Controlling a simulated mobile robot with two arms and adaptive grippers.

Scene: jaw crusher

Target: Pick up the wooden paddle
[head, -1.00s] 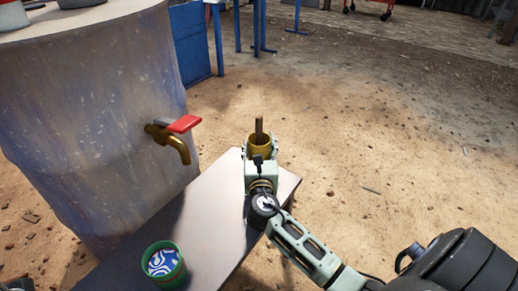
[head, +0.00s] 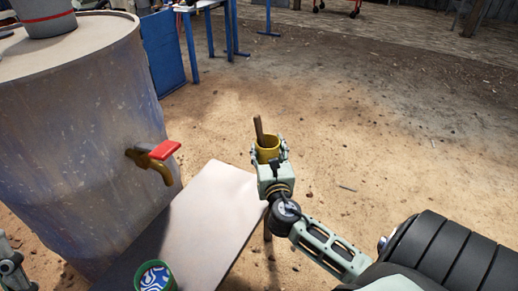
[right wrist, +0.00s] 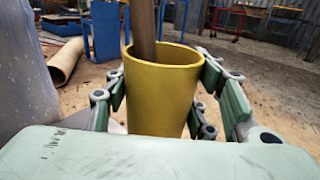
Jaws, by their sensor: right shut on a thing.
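The wooden paddle (head: 258,129) is a brown stick standing in a yellow cup (head: 268,154), its upper end tilted a little to the left. Its lower end is hidden inside the cup. In the right wrist view the paddle (right wrist: 143,28) leans against the cup's inner left side. My right gripper (head: 269,160) is shut around the yellow cup (right wrist: 160,92), with a finger on each side, at the table's far end. It does not touch the paddle. A grey-green part at the lower left edge looks like my left gripper (head: 10,264); its fingers are not clear.
A grey table (head: 200,215) lies below, with a green tin (head: 155,279) with blue-white contents near its front. A large barrel (head: 75,140) with a red-handled brass tap (head: 155,158) stands at left. Open dirt ground lies right and beyond.

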